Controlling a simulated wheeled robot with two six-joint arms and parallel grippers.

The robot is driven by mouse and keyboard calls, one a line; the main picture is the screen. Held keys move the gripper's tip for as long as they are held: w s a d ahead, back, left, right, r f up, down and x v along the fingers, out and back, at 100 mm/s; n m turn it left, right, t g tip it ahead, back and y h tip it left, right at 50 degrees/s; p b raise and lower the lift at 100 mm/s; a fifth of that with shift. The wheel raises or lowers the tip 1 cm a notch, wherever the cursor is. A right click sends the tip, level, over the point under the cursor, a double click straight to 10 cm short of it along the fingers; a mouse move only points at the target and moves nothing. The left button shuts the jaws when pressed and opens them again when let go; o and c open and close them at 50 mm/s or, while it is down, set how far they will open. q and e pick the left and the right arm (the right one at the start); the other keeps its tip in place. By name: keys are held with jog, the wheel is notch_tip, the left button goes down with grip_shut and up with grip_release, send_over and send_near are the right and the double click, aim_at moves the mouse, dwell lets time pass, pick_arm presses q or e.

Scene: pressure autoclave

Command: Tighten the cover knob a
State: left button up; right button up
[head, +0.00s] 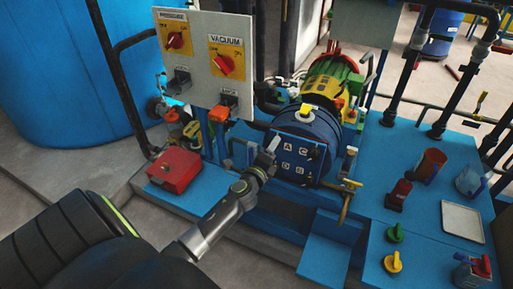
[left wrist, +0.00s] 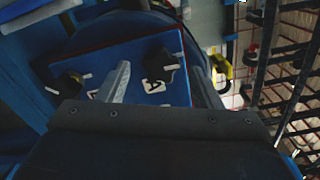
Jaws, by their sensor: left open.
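The blue autoclave cover (head: 300,155) faces me in the head view, with letter labels on its front. In the left wrist view the blue cover panel (left wrist: 130,55) shows the label A (left wrist: 154,86), with a black knob (left wrist: 158,66), knob a, beside it. My left gripper (head: 273,146) is at the left side of the cover in the head view. In the left wrist view my left gripper (left wrist: 162,82) is open, and knob a appears between its fingers. I cannot tell whether the fingers touch it. Another black knob (left wrist: 68,86) lies left of the fingers. My right gripper is not in view.
A panel (head: 205,50) with red pressure and vacuum switches stands behind left of the cover. A red box (head: 174,170) lies on the blue base at left. A brass valve (head: 346,195) is right of the cover. Cups and a white tray (head: 463,221) stand on the right.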

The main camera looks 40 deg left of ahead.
pick_arm(q)
jog(key=b+v, duration=0.1)
jog(key=v, duration=1.4)
jog(key=shift+s, duration=0.3)
jog(key=shift+f, duration=0.1)
jog(key=s+f+n+g+h, duration=0.1)
jog(key=s+f+n+g, duration=0.25)
jog(key=f, duration=0.75)
jog(key=s+f+n+g, duration=0.2)
jog(key=s+f+n, duration=0.15)
jog(key=f, duration=0.75)
jog(key=s+f+n+g+h, duration=0.1)
jog(key=s+f+n+g, duration=0.25)
jog(key=f, duration=0.65)
jog(key=s+d+f+n+g, duration=0.1)
jog(key=s+f+n+g, duration=0.2)
jog(key=s+f, duration=0.5)
jog(key=s+d+f+n+g+h, duration=0.1)
jog(key=s+f+n+g, duration=0.3)
jog(key=s, duration=1.3)
notch_tip(320, 180, down, 4)
jog(key=shift+s+d+n, duration=0.2)
jog(key=shift+d+n, duration=0.4)
jog(key=shift+n, duration=0.45)
